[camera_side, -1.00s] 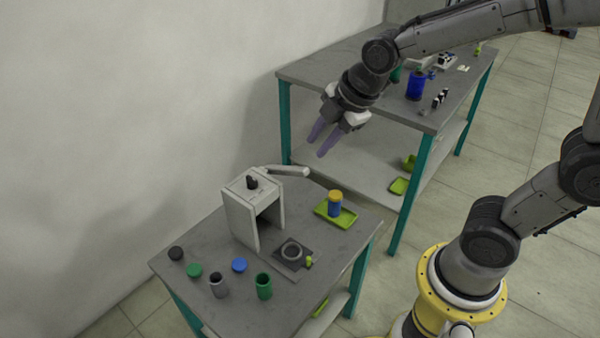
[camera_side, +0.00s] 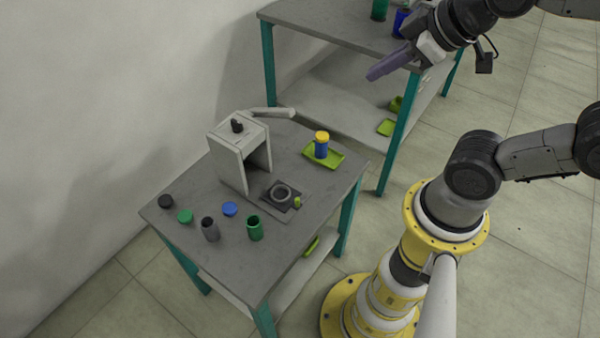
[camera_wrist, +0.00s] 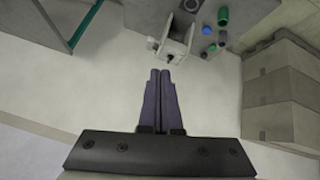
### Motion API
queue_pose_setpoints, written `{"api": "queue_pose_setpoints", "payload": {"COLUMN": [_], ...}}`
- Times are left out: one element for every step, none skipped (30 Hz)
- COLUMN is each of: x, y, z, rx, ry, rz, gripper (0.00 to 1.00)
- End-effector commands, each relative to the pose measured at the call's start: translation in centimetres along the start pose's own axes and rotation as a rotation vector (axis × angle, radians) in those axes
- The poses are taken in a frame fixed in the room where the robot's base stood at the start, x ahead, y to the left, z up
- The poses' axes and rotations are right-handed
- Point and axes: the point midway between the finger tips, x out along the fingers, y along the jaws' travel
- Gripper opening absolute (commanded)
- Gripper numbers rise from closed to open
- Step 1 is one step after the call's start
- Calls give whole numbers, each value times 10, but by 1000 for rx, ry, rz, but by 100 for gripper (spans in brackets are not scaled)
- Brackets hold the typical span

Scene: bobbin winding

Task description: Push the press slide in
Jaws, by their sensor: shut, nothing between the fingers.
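The white press (camera_side: 228,160) stands on the near grey table, with a lever at its back. Its slide (camera_side: 272,202), a dark plate bearing a round ring and a small yellow-green knob (camera_side: 297,202), sticks out in front of the press opening. The press also shows near the top of the wrist view (camera_wrist: 172,48). My gripper (camera_side: 372,75) is shut and empty, high above and well apart from the press, near the far table. Its purple fingers (camera_wrist: 160,74) lie together in the wrist view.
A blue jar with a yellow lid (camera_side: 321,148) stands on a green tray (camera_side: 335,161) right of the press. Black, green and blue lids, a grey cup (camera_side: 210,232) and a green cup (camera_side: 255,230) sit in front. The far table (camera_side: 330,22) stands behind.

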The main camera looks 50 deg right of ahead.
Motion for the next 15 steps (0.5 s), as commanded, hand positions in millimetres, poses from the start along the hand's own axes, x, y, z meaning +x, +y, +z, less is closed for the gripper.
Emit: {"api": "queue_pose_setpoints", "payload": {"x": [8, 14, 24, 33, 42, 56, 67, 78, 95, 108, 121, 139, 153, 167, 184], "y": [8, 13, 20, 24, 28, 32, 35, 37, 39, 39, 39, 37, 35, 32, 26], "z": [-14, -22, -32, -38, -43, -48, -51, -53, -53, -52, -49, -43, -37, -29, -17], "rx": [-112, -188, -288, -362, -436, -532, -605, -677, -772, -840, -908, -993, -1052, -1108, -1176], "ry": [49, 75, 97, 110, 117, 123, 126, 130, 131, 132, 133, 136, 140, 145, 158], "rz": [38, 62, 94, 116, 135, 155, 166, 175, 179, 177, 170, 154, 137, 115, 79], "gripper": [0, 0, 0, 0, 0, 0, 0, 0, 0, 0, 0, 0, 0, 0, 0]}}
